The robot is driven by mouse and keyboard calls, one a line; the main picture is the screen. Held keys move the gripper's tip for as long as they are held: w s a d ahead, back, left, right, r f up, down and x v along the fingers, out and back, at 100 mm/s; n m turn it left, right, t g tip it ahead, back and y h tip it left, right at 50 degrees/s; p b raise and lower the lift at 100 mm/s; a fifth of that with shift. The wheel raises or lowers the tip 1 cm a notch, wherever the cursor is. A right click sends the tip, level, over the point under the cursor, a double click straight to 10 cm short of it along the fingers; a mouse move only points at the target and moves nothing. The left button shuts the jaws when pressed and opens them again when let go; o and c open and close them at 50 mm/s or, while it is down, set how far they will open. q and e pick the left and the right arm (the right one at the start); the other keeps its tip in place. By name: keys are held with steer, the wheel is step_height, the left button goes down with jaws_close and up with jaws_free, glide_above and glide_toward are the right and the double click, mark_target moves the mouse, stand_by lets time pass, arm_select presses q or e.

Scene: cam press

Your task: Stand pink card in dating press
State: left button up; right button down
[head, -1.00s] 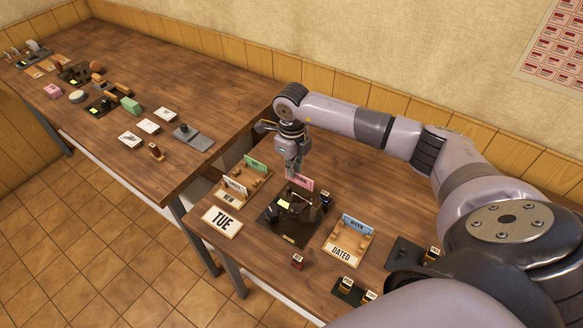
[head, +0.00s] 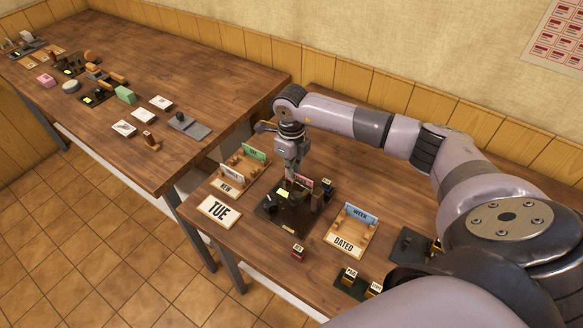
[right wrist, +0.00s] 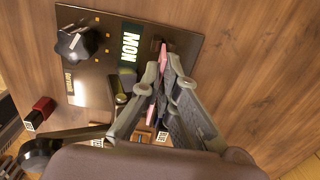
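The pink card (head: 304,181) is upright at the back of the dark dating press (head: 268,214). In the right wrist view the card (right wrist: 163,58) shows nearly edge-on between the fingers. My right gripper (head: 291,178) points down and is shut on the card, over the press. It also shows in the right wrist view (right wrist: 162,88). The press plate (right wrist: 105,28) there bears a dial knob (right wrist: 76,43) and a window reading MON (right wrist: 130,47). The fingers hide the card's lower edge, so I cannot tell if it is seated. My left gripper is not in view.
A small stamp block (head: 298,253) stands in front. A second table (head: 190,75) lies left.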

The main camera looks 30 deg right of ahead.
steer(key=c, duration=2.3)
jaws_free()
steer(key=o, duration=0.6)
steer(key=o, duration=0.5)
steer(key=shift+o, duration=0.2)
steer(key=shift+r+p, duration=2.2)
steer(key=shift+r, duration=1.35)
